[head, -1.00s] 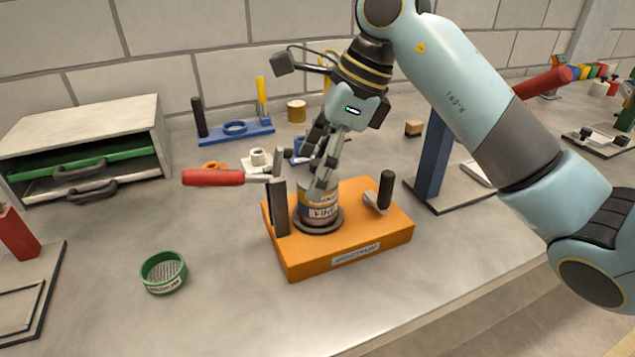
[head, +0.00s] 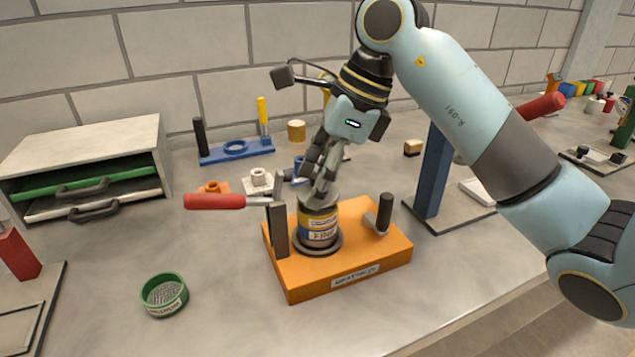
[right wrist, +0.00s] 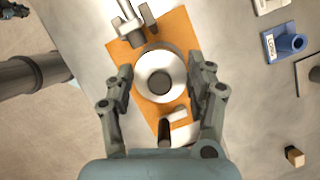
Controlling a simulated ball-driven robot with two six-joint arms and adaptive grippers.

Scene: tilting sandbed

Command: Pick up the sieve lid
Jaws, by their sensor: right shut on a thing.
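A round green sieve lid (head: 163,296) with a mesh inside and a label on its rim lies on the table at the front left of the head view. My right gripper (head: 322,192) is well to the right of it, above the orange base. Its fingers are shut on the top of a labelled jar (head: 320,228), which stands upright in the dark ring on the base. In the right wrist view the fingers (right wrist: 160,82) sit on both sides of the jar's pale round top (right wrist: 159,59). My left gripper is not in view.
The orange base (head: 345,273) carries a clamp with a red handle (head: 215,201) reaching left. A drawer box (head: 92,152) stands at the left back. A blue stand (head: 235,152) is behind. The table around the green lid is clear.

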